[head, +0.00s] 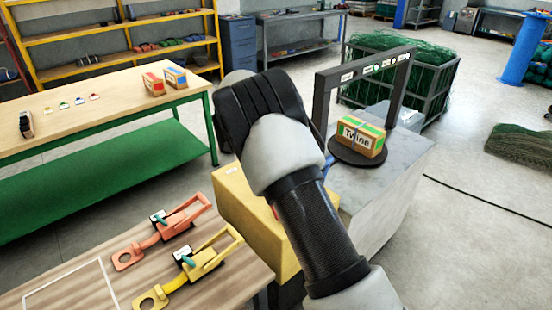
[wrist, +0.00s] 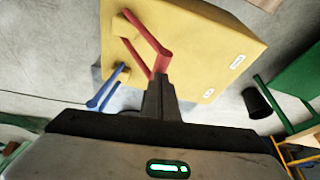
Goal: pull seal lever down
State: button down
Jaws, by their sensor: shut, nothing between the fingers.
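A yellow box-shaped machine (wrist: 205,50) fills the upper middle of the wrist view. A red lever (wrist: 146,38) and a blue lever (wrist: 106,88) stick out of its left part. No lettering tells me which is the seal lever. My gripper (wrist: 160,82) is shut and empty, its fingertips at the lower end of the red lever; I cannot tell whether they touch. In the head view the yellow machine (head: 238,200) stands partly behind my arm, which hides most of the levers and my fingertips.
A grey counter right of the machine holds a boxed pack of twine (head: 361,137) on a round black plate (head: 345,158) under a dark frame (head: 322,98). An orange clamp tool (head: 170,226) and a yellow one (head: 200,262) lie on the wooden table (head: 60,288). A green-legged bench (head: 100,110) stands behind.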

jog(key=w+a+f+b, duration=0.1)
jog(key=w+a+f, duration=0.1)
jog(key=w+f, duration=0.1)
jog(key=shift+w+a, duration=0.1)
jog(key=shift+a, duration=0.25)
jog(key=shift+f, duration=0.2)
dwell(0.3)
